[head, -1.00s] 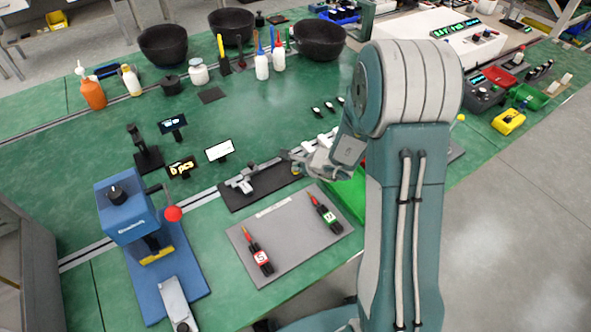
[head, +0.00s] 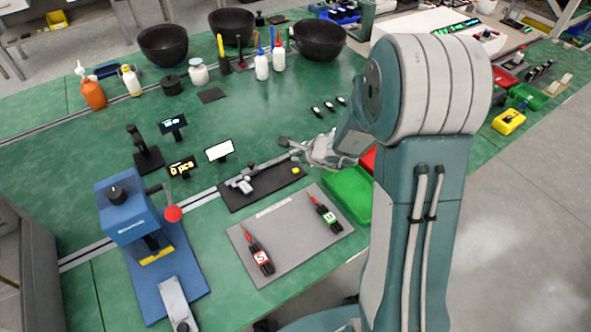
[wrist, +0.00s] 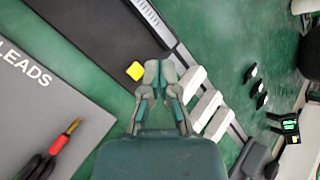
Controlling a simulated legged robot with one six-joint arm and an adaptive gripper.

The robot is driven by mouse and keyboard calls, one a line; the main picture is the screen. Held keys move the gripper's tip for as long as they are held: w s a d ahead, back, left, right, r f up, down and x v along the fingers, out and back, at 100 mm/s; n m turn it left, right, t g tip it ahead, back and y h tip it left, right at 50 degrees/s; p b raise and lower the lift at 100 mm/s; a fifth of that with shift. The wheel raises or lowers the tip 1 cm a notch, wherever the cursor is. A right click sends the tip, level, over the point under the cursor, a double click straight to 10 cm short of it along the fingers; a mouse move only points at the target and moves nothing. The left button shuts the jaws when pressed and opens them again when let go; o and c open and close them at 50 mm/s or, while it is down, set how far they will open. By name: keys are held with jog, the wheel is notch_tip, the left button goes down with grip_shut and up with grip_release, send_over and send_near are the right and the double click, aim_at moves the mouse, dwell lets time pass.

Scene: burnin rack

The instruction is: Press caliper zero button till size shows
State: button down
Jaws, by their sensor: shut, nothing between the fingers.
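The caliper (head: 243,183) lies on a black mat (head: 262,190); its long scale (wrist: 150,20) shows at the top of the wrist view. A yellow button (head: 295,170) sits at the mat's right end and is uncovered. In the wrist view the button (wrist: 135,71) is just left of my fingertips, with a visible gap. My gripper (head: 287,146) is shut and empty, above and behind the button in the head view; its fingers (wrist: 160,74) meet in the wrist view. A small display (head: 182,167) behind the caliper reads what looks like "0 pcs". A white-lit screen (head: 219,150) and another small display (head: 172,124) stand nearby.
A grey mat (head: 285,250) with two test leads lies in front, beside a green bin (head: 347,192). White blocks (wrist: 205,110) lie right of my fingers in the wrist view. A blue press (head: 130,205) stands left.

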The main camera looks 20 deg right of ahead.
jog(key=shift+r, duration=1.2)
jog(key=shift+a+r, duration=0.1)
jog(key=shift+r, duration=0.15)
jog(key=s+a+r+n+g+y, duration=0.1)
jog(key=s+a+r+n, duration=0.2)
jog(key=s+r+n, duration=0.25)
jog(key=s+a+r+n+g, duration=0.1)
jog(key=s+a+r+n, duration=0.2)
jog(key=s+r+n, duration=0.3)
jog(key=s+d+r+n+h, duration=0.2)
jog(key=s+d+r+n, duration=0.1)
jog(key=s, duration=0.5)
jog(key=s+d+r+n+h, duration=0.2)
jog(key=s+r+n+h, duration=0.1)
jog(key=s+n, duration=0.3)
jog(key=shift+s+d+r+h, duration=0.3)
jog(key=shift+s+d, duration=0.1)
jog(key=shift+s, duration=0.45)
